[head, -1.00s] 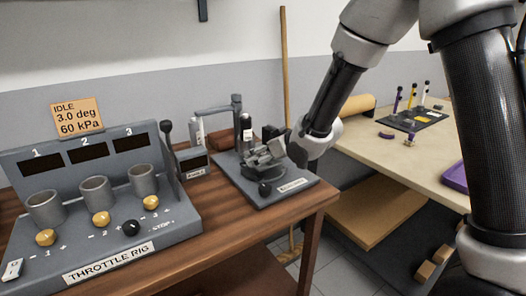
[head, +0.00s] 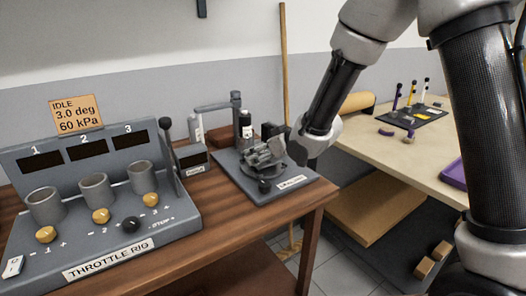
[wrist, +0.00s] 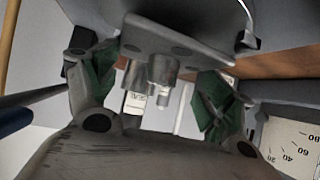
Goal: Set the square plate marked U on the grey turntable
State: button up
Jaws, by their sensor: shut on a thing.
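My gripper (head: 268,151) is low over the grey fixture at the right end of the wooden bench. In the wrist view its green-padded fingers (wrist: 158,95) are at either side of a grey, straight-edged plate (wrist: 190,45) with dark round spots and short round studs. It appears to be the square plate, held between the fingers; no U mark is readable. The grey turntable (head: 270,172) is partly hidden under the gripper and plate. I cannot tell whether plate and turntable touch.
The fixture base (head: 290,190) has a black knob (head: 264,187) in front and an upright post with a side arm (head: 237,112) behind. The throttle rig (head: 105,215) fills the bench's left. A pale table (head: 410,155) with a dark tool board stands at right.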

jog(key=shift+f, duration=0.8)
dwell(1.5)
jog(key=o, duration=1)
jog(key=shift+o, duration=0.2)
jog(key=shift+r, duration=0.1)
jog(key=shift+r, duration=3.65)
